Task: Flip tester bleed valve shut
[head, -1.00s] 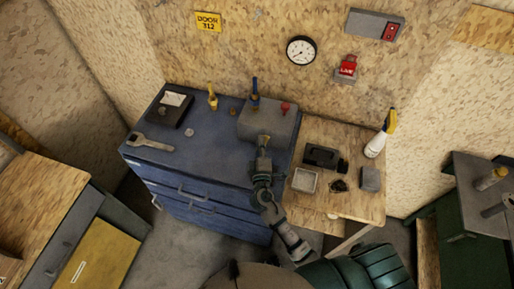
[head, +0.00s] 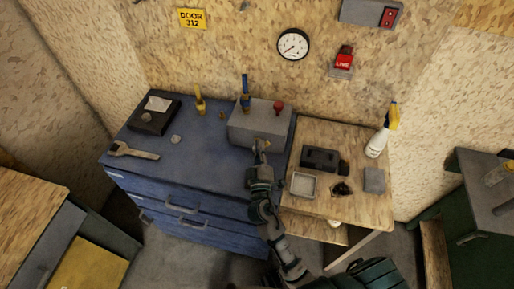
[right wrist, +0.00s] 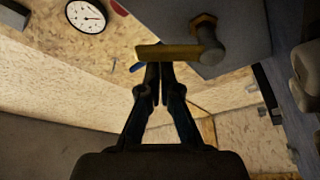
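The tester is a grey box (head: 258,124) on the back right of the blue drawer cabinet. A red knob (head: 278,107) and a blue upright handle (head: 245,92) show at its top. Its brass lever (right wrist: 168,52) lies roughly level across the right wrist view, joined at its right to a round grey stem (right wrist: 208,45). My right gripper (head: 261,150) is at the tester's front face. In the right wrist view its fingers (right wrist: 158,68) are together, with tips at the lever; I cannot tell if they touch it. No grip on the lever shows. My left gripper is not in view.
The blue cabinet top (head: 190,150) holds a wrench (head: 133,151), a black tray (head: 153,112) and a brass fitting (head: 199,101). A wooden table (head: 310,215) to the right holds a black device (head: 320,158), a small dish (head: 303,184) and a spray bottle (head: 377,142).

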